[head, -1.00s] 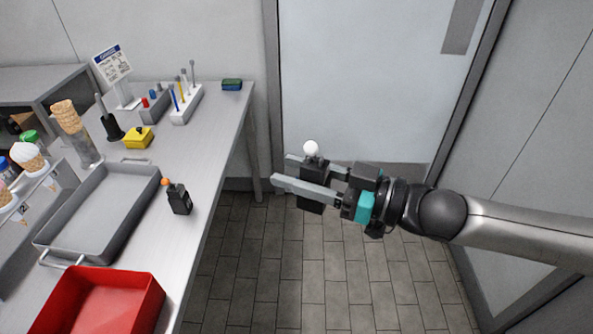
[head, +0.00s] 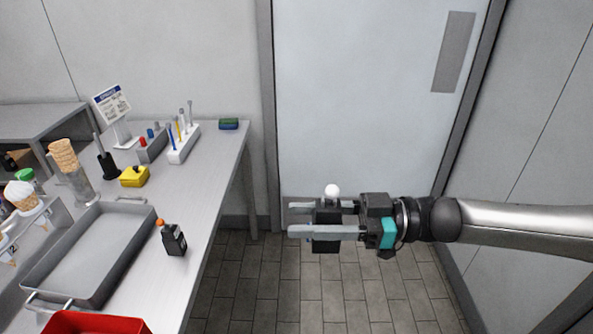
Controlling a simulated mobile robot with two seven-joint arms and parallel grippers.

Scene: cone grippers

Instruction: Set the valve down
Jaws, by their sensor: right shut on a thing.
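The valve (head: 327,217), a black block with a white round knob on top, is between the fingers of my right gripper (head: 292,220). The gripper is shut on it, with the long grey fingers reaching past it to the left. The valve is upright, in the air over the tiled floor, right of the table and apart from it. The fingers hide part of its body. My left gripper is not in view.
The table (head: 205,195) on the left holds a similar black block with an orange knob (head: 173,240), a grey tray (head: 140,225), a red bin (head: 95,322), a yellow box (head: 134,177) and holders at the back. Bare tabletop shows right of the tray. A door (head: 370,100) stands behind.

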